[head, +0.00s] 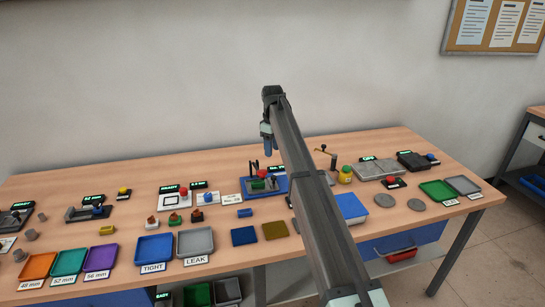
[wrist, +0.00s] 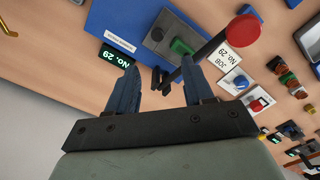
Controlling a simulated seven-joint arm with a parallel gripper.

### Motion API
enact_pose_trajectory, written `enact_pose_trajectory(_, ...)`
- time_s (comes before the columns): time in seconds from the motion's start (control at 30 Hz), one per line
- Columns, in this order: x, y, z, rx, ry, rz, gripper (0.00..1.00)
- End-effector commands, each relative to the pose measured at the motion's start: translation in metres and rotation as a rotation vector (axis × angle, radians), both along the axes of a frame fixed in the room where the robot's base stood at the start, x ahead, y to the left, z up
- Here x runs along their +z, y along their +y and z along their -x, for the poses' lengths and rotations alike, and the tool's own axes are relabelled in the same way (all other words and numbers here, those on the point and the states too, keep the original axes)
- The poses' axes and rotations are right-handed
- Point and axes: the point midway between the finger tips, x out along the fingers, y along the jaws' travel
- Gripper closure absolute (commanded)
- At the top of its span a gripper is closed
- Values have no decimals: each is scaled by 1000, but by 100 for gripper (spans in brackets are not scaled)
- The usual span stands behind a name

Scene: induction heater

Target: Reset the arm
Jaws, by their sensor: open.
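My gripper (head: 267,143) hangs from my raised arm above the back middle of the bench. In the wrist view my gripper (wrist: 160,66) is open, with its two blue fingers apart and no held object visible between them. Below and beyond it is a blue-based fixture (wrist: 178,35) with a green part, a black lever and a red ball knob (wrist: 243,30). The same fixture (head: 280,187) shows in the head view under my gripper, partly hidden by my arm. A "No. 29" display (wrist: 117,56) lies beside the fixture.
Blue "TIGHT" (head: 153,252) and grey "LEAK" (head: 195,241) trays stand at front centre. Orange (head: 38,265), teal and purple trays stand at front left. A blue box (head: 350,207), a grey plate device (head: 376,169) and a green tray (head: 436,190) are on the right.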

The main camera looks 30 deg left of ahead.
Motion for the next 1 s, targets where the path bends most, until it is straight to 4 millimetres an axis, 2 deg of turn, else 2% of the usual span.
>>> enact_pose_trajectory(0.2, 10, 0, 0, 0, 0, 0, 48)
enact_pose_trajectory(0.77, 10, -3, -1, -4, 0, -2, 48)
enact_pose_trajectory(0.87, 4, -20, -6, -29, 2, -13, 48)
enact_pose_trajectory(0.97, -8, -56, -15, -85, 2, -39, 48)
enact_pose_trajectory(1.0, -14, -75, -20, -115, 4, -53, 48)
